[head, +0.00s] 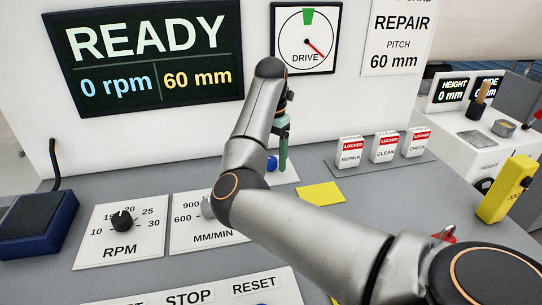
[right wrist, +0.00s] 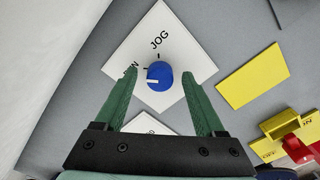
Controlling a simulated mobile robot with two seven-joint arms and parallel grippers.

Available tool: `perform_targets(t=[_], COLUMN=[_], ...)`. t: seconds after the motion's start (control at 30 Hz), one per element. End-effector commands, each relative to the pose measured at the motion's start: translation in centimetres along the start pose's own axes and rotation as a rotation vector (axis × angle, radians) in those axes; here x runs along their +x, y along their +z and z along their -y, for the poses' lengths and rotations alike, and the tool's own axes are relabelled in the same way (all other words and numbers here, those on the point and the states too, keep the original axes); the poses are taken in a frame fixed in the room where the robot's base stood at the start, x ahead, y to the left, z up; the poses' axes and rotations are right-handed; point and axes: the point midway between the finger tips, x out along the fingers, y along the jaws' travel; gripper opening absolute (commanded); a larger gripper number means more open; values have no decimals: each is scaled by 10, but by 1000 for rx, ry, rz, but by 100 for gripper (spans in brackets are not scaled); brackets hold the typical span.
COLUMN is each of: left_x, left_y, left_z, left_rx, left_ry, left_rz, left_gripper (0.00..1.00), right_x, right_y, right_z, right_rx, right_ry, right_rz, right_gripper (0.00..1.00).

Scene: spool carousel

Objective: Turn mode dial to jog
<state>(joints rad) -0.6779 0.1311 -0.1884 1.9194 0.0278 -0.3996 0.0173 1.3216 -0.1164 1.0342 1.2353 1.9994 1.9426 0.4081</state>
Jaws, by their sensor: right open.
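The mode dial is a blue round knob (right wrist: 160,75) on a white plate (right wrist: 158,30) in the right wrist view. Its white pointer mark faces left, toward a label partly hidden by a finger. The JOG label (right wrist: 160,40) is above the knob. My right gripper (right wrist: 159,73) is open, with its green fingers on either side of the knob in this view; I cannot tell whether they touch it. My left gripper is not in view.
A yellow sheet (head: 320,195) lies right of the dial plate. LOCKED blocks (head: 384,147) stand behind it. The RPM knob (head: 122,220) is at the left. The upright panel with the READY screen (head: 145,55) rises behind. A yellow box with a red part (right wrist: 285,140) is at lower right in the wrist view.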

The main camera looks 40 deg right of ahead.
Motion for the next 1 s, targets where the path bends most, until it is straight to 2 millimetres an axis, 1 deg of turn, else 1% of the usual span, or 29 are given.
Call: perform_targets(t=[0.17,0.27,0.8,1.0], left_x=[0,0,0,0], left_y=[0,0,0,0], left_z=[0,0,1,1], left_rx=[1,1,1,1], left_ry=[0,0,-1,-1], left_rz=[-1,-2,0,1], left_gripper=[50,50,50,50], right_x=[0,0,0,0], right_y=[0,0,0,0], right_z=[0,0,0,0], right_rx=[0,0,0,1], right_ry=[0,0,-1,-1], right_rz=[0,0,-1,-1], right_gripper=[72,61,1,0])
